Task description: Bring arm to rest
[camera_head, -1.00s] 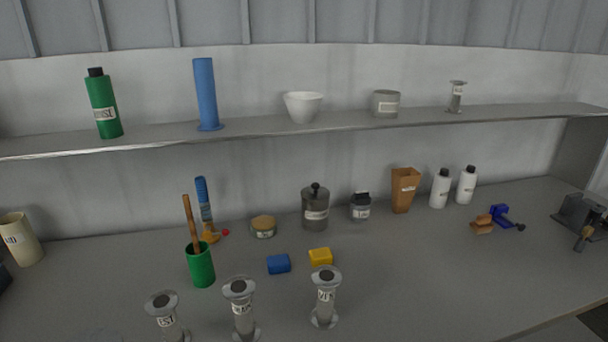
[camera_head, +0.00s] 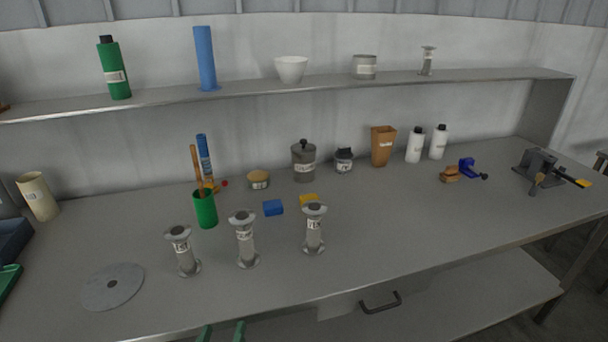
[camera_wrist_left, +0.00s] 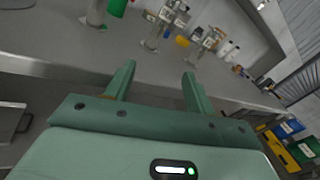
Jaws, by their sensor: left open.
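Most of the left arm is out of the head view. My right gripper is in neither view.
Three labelled grey stands (camera_head: 246,240) are on the bench near its front edge, with a flat grey disc (camera_head: 113,287) to their left. A green cup (camera_head: 205,209) stands behind them. A drawer handle (camera_head: 380,302) sticks out below the bench top. The right front bench top is clear.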

